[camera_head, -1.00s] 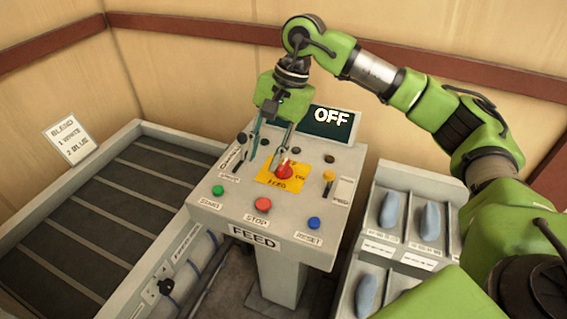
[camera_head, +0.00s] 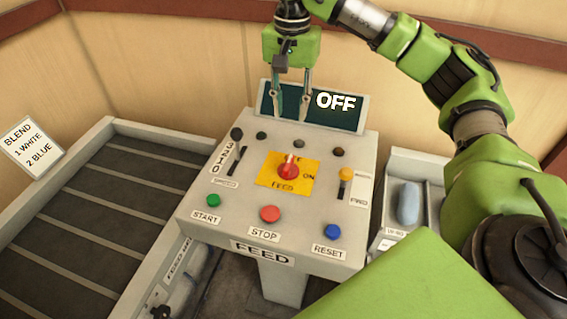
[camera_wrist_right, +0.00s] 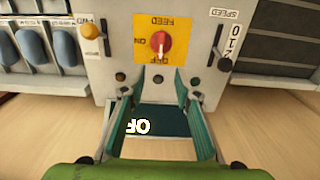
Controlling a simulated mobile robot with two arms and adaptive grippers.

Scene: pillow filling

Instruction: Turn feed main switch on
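The feed main switch is a red rotary knob (camera_head: 289,170) on a yellow plate (camera_head: 272,180) in the middle of the grey feed panel (camera_head: 228,196). Its pale pointer mark aims up at OFF; ON is printed to its right. The display (camera_head: 345,118) behind reads OFF. My right gripper (camera_head: 290,118) hangs above the panel's back edge in front of the display, fingers apart and empty. In the right wrist view the knob (camera_wrist_right: 159,42) lies beyond the open fingertips (camera_wrist_right: 158,94), not touched. My left gripper is not in view.
Around the knob are a speed lever (camera_head: 236,134), an orange-knobbed lever (camera_head: 346,174), and green START (camera_head: 213,200), red STOP (camera_head: 270,214) and blue RESET (camera_head: 333,232) buttons. A slatted bed (camera_head: 95,215) stands left, a bin unit (camera_head: 397,237) right.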

